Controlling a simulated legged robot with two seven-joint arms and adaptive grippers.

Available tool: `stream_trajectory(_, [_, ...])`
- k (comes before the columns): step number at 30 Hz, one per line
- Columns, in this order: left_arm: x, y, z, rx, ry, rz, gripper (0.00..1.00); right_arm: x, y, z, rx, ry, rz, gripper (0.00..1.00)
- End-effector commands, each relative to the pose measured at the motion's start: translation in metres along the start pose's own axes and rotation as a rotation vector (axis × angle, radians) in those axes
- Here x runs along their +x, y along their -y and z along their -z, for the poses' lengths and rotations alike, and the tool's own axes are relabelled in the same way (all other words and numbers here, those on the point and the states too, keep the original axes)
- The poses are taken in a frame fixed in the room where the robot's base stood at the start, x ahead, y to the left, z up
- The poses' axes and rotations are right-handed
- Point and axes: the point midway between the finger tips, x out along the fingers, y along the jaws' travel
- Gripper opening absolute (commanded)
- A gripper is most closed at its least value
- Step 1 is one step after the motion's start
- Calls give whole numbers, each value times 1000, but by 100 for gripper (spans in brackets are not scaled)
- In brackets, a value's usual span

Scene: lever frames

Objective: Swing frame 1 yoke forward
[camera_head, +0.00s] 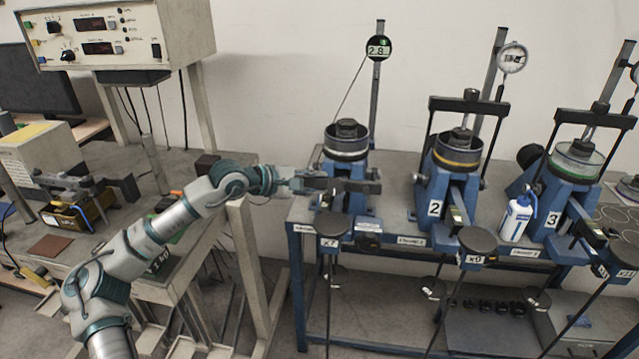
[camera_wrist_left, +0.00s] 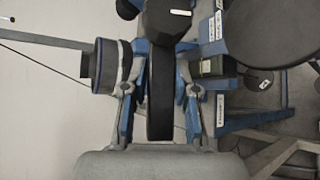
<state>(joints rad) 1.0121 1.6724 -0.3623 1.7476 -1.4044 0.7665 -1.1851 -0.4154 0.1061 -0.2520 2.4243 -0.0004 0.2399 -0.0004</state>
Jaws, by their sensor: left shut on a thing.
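Frame 1 (camera_head: 347,167) is the leftmost blue lever frame on the bench, with a round cell (camera_head: 346,142) on top. Its dark yoke bar (camera_head: 362,187) lies low across the front of the cell, not above it. My left gripper (camera_head: 312,184) reaches in from the left and is shut on the yoke's left end. In the left wrist view the black bar (camera_wrist_left: 160,100) runs between my two fingers, with the cell (camera_wrist_left: 106,66) to their left. The gripper hides part of the yoke. My right gripper is not in view.
Frame 2 (camera_head: 436,208) and frame 3 (camera_head: 552,219) stand to the right, their yokes raised over their cells. A white bottle (camera_head: 516,218) stands between them. Round black pads (camera_head: 331,224) project at the bench front. A control box (camera_head: 115,35) stands at left.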

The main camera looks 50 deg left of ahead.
Motion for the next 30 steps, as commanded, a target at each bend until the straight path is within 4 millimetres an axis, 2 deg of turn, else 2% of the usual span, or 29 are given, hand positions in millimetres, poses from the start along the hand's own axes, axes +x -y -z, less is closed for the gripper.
stream_trajectory(1, [2, 5, 2, -8, -3, 11, 0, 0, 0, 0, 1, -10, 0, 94])
stream_trajectory(14, [2, 5, 2, -9, -2, 12, 0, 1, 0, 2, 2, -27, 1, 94])
stream_trajectory(15, [3, 5, 2, -9, -2, 12, 36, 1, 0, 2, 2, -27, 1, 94])
stream_trajectory(17, [2, 4, 2, -8, -2, 11, 51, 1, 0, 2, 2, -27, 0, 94])
stream_trajectory(26, [1, 2, -1, -2, -1, 5, 52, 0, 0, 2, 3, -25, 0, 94])
stream_trajectory(30, [-7, 1, -1, 3, -3, 4, 52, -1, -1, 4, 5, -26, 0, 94])
